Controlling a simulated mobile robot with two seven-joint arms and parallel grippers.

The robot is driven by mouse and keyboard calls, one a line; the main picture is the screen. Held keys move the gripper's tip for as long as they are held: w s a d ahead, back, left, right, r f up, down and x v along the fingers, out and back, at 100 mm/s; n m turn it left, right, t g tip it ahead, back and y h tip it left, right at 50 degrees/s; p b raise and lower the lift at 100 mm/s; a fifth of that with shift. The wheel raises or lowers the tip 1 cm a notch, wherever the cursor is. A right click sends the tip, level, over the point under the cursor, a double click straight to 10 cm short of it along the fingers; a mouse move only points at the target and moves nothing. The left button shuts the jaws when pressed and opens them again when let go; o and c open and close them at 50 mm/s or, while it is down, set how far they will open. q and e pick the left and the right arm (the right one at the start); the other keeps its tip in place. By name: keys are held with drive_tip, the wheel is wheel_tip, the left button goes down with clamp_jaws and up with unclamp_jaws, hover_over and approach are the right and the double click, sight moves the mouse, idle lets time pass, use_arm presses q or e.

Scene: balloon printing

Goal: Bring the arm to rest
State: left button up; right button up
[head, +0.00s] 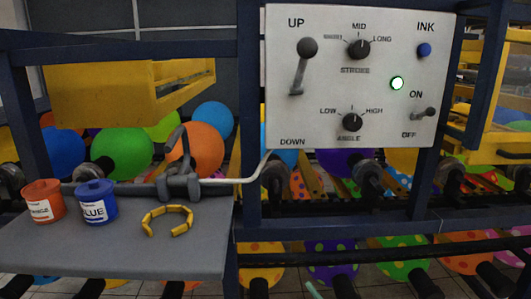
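Neither of my grippers shows in the head view, and I cannot see any arm clearly. A pale control panel (377,118) faces me. Its lever (303,68) has its dark ball at the top, by the UP label. The panel also has a stroke knob (359,49), an angle knob (351,122), a blue ink button (424,50), a lit green lamp (397,83) and an ON/OFF switch (424,113).
A grey shelf (120,254) at left holds an orange pot (42,202), a blue pot (96,203) and a yellow segmented ring (168,219). A grey bracket (178,184) with a bent rod stands behind. Dark frame bars and colored balloons lie beyond.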

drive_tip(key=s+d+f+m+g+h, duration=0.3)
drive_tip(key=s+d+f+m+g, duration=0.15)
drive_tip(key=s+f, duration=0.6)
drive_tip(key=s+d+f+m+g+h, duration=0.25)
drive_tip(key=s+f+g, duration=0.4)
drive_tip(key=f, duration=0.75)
use_arm(q)
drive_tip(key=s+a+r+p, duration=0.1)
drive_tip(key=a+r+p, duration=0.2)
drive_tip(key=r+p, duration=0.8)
drive_tip(key=p, duration=0.4)
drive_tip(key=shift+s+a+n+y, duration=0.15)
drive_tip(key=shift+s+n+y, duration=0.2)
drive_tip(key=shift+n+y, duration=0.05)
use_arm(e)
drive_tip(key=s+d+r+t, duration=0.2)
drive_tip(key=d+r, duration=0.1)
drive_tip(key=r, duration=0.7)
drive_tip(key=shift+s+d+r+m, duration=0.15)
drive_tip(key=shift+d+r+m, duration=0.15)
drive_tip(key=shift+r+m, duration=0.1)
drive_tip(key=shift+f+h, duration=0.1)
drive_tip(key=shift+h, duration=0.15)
